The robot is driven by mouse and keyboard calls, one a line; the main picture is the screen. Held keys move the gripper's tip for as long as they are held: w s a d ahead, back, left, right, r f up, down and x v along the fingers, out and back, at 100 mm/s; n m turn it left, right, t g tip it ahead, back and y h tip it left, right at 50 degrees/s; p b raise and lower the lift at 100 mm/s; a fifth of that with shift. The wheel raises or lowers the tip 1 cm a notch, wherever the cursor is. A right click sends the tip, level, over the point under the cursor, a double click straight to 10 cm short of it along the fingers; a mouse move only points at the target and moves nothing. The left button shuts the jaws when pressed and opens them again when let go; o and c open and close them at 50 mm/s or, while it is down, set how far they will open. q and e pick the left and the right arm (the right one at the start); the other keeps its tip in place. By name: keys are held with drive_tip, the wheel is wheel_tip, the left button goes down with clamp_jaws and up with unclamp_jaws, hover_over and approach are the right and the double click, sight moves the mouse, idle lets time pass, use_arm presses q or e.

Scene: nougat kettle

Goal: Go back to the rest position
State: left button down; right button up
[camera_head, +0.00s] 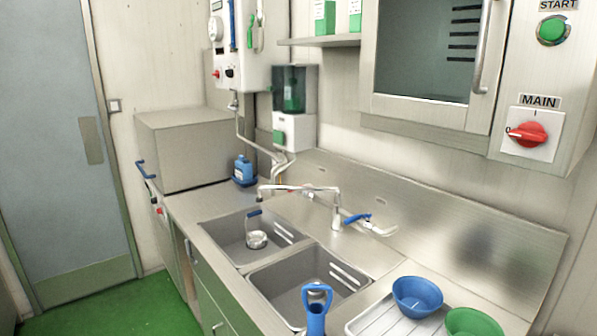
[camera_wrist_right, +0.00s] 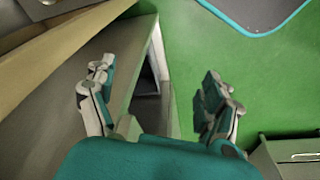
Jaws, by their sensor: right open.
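My right gripper (camera_wrist_right: 155,88) is open and empty in the right wrist view. Its two fingers stand well apart above a green floor and beside a grey cabinet-like panel (camera_wrist_right: 140,60). Neither gripper shows in the head view. A small metal vessel with a blue handle (camera_head: 256,239), which looks like the kettle, stands in the left sink basin (camera_head: 225,232).
The right sink basin (camera_head: 285,296) is beside it, under a long faucet (camera_head: 300,188). A blue-handled object (camera_head: 316,310) stands at its front edge. A blue bowl (camera_head: 417,297) and green bowl (camera_head: 472,322) are at right. Green floor (camera_head: 130,305) is clear by the door.

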drive_tip(key=s+d+f+b, duration=0.1)
drive_tip(key=s+f, duration=0.7)
drive_tip(key=f, duration=0.3)
drive_tip(key=s+d+f+g+b, duration=0.1)
drive_tip(key=s+d+f+b, duration=0.1)
drive_tip(key=s+f, duration=0.6)
wheel_tip(320, 180, down, 3)
drive_tip(key=shift+s+f, duration=0.1)
drive_tip(key=shift+s, duration=0.3)
